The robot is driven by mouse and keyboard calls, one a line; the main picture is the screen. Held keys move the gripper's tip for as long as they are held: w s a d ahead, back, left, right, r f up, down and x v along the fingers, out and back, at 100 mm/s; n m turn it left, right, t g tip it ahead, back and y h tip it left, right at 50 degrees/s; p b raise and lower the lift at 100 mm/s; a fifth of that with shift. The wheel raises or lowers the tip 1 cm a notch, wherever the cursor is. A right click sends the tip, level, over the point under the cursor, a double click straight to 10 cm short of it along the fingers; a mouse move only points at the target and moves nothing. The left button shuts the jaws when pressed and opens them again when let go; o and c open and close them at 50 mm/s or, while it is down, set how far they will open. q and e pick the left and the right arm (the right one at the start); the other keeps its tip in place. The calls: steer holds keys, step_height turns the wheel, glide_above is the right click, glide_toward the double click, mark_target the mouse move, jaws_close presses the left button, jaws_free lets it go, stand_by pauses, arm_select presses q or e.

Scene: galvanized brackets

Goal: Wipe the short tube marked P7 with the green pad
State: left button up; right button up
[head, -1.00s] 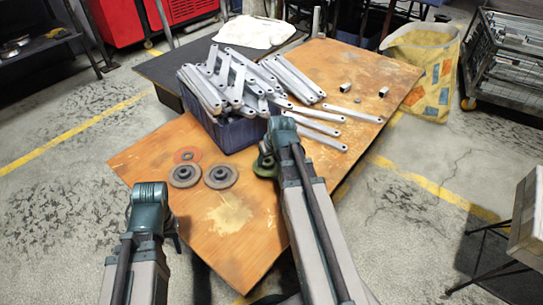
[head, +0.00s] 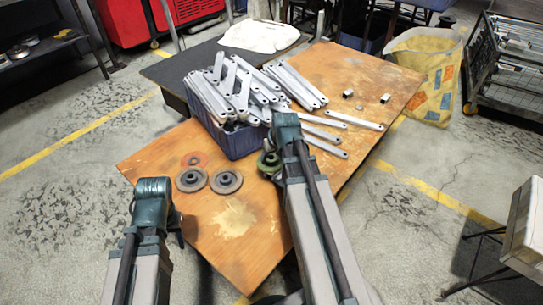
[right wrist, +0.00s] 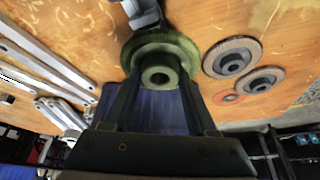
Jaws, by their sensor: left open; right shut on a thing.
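The green pad (right wrist: 160,52) is a round disc with a raised hub. My right gripper (right wrist: 159,82) is shut on its hub. In the head view the pad (head: 268,162) shows partly behind my right arm, in front of the blue crate. Two short metal tubes lie on the far right of the wooden table, one on the left (head: 348,93) and one on the right (head: 385,99). No P7 mark is readable on either, so I cannot tell which is P7. My left gripper (head: 177,226) is open and empty, by the table's left edge, mostly hidden by its arm.
A blue crate (head: 238,145) heaped with galvanized brackets stands mid-table. Loose brackets (head: 324,140) lie right of it, between my right gripper and the tubes. Two grey discs (head: 226,181) and a reddish one (head: 194,160) lie left. A yellow bag (head: 430,85) stands beyond the table.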

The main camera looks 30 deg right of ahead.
arm_select(q)
steer(key=shift+r, duration=0.35)
arm_select(e)
steer(key=shift+r, duration=0.35)
step_height(320, 180, up, 3)
steer(key=p, duration=0.3)
arm_select(q)
step_height(320, 180, up, 3)
steer(key=shift+f, duration=0.1)
arm_select(e)
steer(key=shift+f, duration=0.1)
